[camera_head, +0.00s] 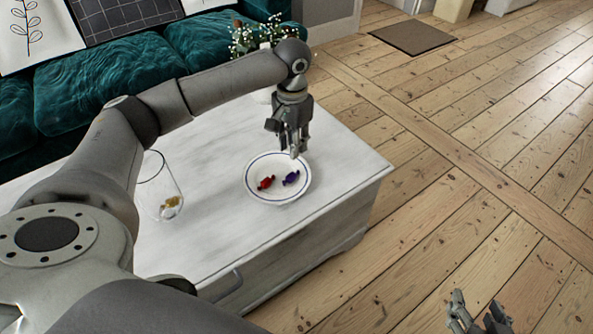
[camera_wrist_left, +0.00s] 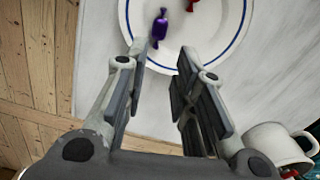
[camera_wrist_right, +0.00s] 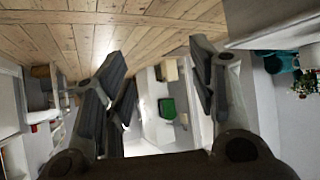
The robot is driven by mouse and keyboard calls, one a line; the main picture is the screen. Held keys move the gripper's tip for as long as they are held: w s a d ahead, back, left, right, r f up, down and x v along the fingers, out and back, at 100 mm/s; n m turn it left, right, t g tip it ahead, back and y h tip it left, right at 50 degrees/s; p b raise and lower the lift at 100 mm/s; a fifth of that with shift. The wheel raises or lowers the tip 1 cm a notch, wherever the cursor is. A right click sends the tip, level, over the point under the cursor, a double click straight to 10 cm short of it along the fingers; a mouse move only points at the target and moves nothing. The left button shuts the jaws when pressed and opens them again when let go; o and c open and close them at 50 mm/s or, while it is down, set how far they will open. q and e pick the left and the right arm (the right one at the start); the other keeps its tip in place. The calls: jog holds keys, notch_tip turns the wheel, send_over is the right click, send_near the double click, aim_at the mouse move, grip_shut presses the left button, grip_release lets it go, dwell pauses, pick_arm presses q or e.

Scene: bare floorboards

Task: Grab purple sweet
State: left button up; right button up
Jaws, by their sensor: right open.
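The purple sweet (camera_head: 291,177) lies on a white plate (camera_head: 264,196) with a blue rim line, next to a red sweet (camera_head: 266,183). In the left wrist view the purple sweet (camera_wrist_left: 160,27) is ahead of the fingertips, and the red sweet (camera_wrist_left: 191,5) is cut off at the top edge. My left gripper (camera_head: 295,150) points down above the plate's far edge. It is open and empty, its fingers apart in the left wrist view (camera_wrist_left: 163,62). My right gripper (camera_head: 481,303) is open and empty over the floor at the lower right.
The plate stands on a white wooden table (camera_head: 345,160). A glass (camera_head: 159,190) with a yellow-wrapped sweet stands to the left. A flower vase (camera_head: 262,40) is behind my left arm, and a white cup (camera_wrist_left: 275,143) shows in the left wrist view. A teal sofa (camera_head: 110,68) is behind.

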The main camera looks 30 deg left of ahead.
pick_arm(q)
jog(key=b, duration=0.2)
send_over(293, 173)
notch_tip(293, 173, down, 5)
jog(key=shift+w+r, duration=0.1)
jog(key=shift+r, duration=0.05)
jog(key=shift+f, duration=0.35)
notch_tip(293, 173, down, 4)
jog(key=shift+f+b, duration=0.25)
jog(key=shift+b, duration=0.85)
jog(key=shift+f, duration=0.15)
jog(key=c, duration=0.3)
pick_arm(e)
jog(key=w+a+r+t+y, duration=0.1)
jog(key=r+t+y, duration=0.1)
jog(key=r+t, duration=0.4)
jog(key=w+a+r+t+y, duration=0.2)
jog(key=r+t, duration=0.3)
jog(key=r, duration=0.7)
jog(key=shift+w+a+r+n+t, duration=0.15)
jog(key=shift+a+r+n+t, duration=0.15)
jog(key=shift+r+t, duration=0.1)
